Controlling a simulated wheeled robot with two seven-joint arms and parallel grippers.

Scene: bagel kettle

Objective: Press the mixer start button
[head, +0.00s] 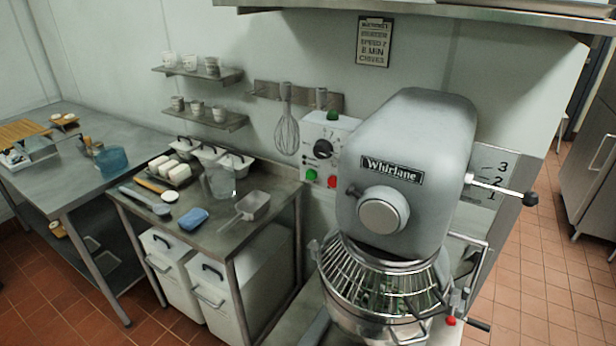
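A large grey stand mixer (408,150) labelled "Whirlane" stands right of centre in the head view. A control box (322,140) sits against the wall at its left, with a black dial (323,149). Low on the box are a green button (311,175) and a red button (332,181). A green piece (333,115) shows on top of the box. A wire guard (380,285) covers the mixer bowl (375,322). Neither of my grippers shows in this view.
A steel table (255,222) left of the mixer holds a scoop (252,206), a clear jug (219,180) and a blue sponge (193,219). White bins (223,285) stand beneath it. A lever with a black knob (530,198) juts right from the mixer. Open tiled floor (540,290) lies at right.

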